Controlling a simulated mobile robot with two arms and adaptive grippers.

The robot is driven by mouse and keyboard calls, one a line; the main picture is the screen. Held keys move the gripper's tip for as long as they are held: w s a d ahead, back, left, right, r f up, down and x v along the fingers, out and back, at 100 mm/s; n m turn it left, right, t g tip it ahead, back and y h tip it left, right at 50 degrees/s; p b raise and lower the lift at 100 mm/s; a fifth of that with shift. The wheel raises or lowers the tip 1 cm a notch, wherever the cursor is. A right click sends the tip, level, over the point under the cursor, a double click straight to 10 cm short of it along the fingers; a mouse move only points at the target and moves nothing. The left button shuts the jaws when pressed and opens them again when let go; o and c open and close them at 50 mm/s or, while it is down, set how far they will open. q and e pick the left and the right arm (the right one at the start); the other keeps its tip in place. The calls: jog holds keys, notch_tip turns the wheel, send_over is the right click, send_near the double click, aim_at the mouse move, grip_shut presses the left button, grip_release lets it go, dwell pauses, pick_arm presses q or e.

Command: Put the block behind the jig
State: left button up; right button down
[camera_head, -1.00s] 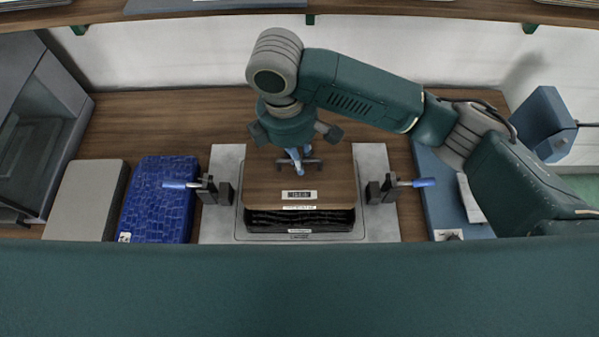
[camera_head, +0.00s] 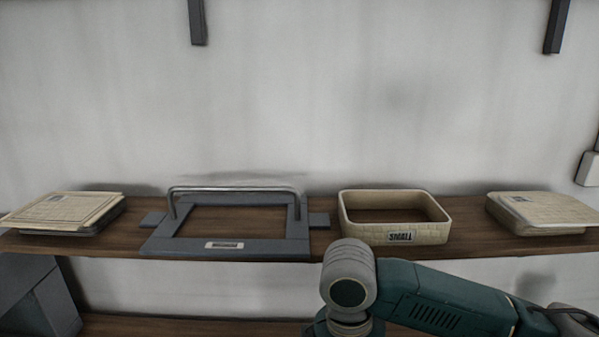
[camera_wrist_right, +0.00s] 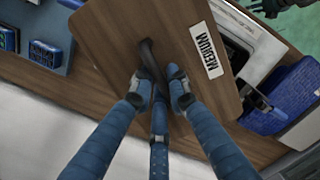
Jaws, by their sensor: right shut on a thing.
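In the right wrist view my right gripper (camera_wrist_right: 161,88) is shut on the dark handle (camera_wrist_right: 148,50) of a brown wooden panel (camera_wrist_right: 115,30) labelled MEDIUM. Whether the panel rests on something or hangs free is not clear. In the head view only part of my right arm shows at the bottom right; its gripper is below the frame. A grey rectangular frame (camera_head: 225,246) with a raised metal handle lies on the shelf, left of middle. I cannot tell which thing is the block or the jig. My left gripper is not in view.
The wooden shelf (camera_head: 322,240) also bears a cream tray (camera_head: 450,232) labelled SMALL and two stacks of pale panels (camera_head: 62,212) (camera_head: 545,212).

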jog(key=s+d+m, duration=0.1)
jog(key=d+m, duration=0.2)
jog(key=s+d+m+b, duration=0.1)
jog(key=d+m, duration=0.2)
jog(key=s+d+m+y, duration=0.1)
jog(key=s+d+m, duration=0.1)
jog(key=d+m, duration=0.2)
jog(key=shift+f+g+b, duration=0.1)
jog(key=shift+g+b, duration=0.2)
jog(key=shift+s+d+m, duration=0.2)
jog(key=shift+d+m, duration=0.2)
jog(key=shift+m, duration=0.1)
jog(key=shift+a, duration=0.1)
